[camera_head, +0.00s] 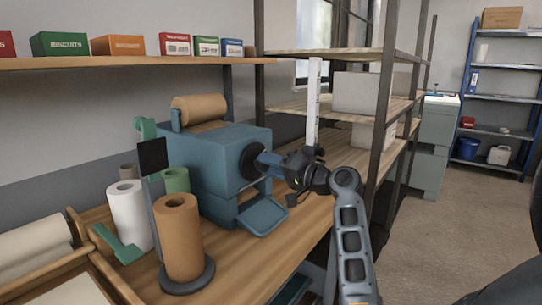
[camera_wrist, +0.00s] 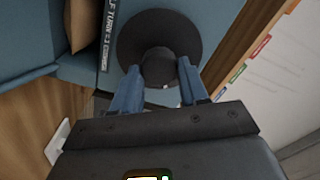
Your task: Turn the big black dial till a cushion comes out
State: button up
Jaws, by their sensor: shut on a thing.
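The big black dial (camera_head: 250,160) is on the right-hand face of the blue machine (camera_head: 215,150). In the wrist view the dial (camera_wrist: 140,28) is a round dark disc with a raised grip in its middle. My gripper (camera_head: 262,163) reaches it from the right; in the wrist view its two blue fingers (camera_wrist: 160,68) are shut on that grip, one on each side. The blue tray (camera_head: 262,216) below the machine front looks empty in the head view. A brown, paper-coloured piece (camera_wrist: 80,24) shows beside the machine in the wrist view; I cannot tell if it is a cushion.
A brown paper roll (camera_head: 200,108) lies on top of the machine. A brown roll (camera_head: 178,235) and a white roll (camera_head: 130,213) stand on the wooden bench (camera_head: 235,265) at left. A dark shelf post (camera_head: 383,110) rises just right of my arm. Boxes line the upper shelf.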

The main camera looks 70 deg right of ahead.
jog(key=shift+f+m+p, duration=0.1)
jog(key=shift+m+p, duration=3.25)
jog(key=shift+m, duration=0.55)
jog(key=shift+f+m, duration=0.1)
jog(key=shift+m, duration=0.2)
jog(key=o, duration=1)
jog(key=shift+o, duration=0.2)
jog(key=b+v, duration=0.1)
jog(key=v, duration=0.6)
jog(key=shift+s, duration=0.4)
jog(key=shift+a, duration=0.1)
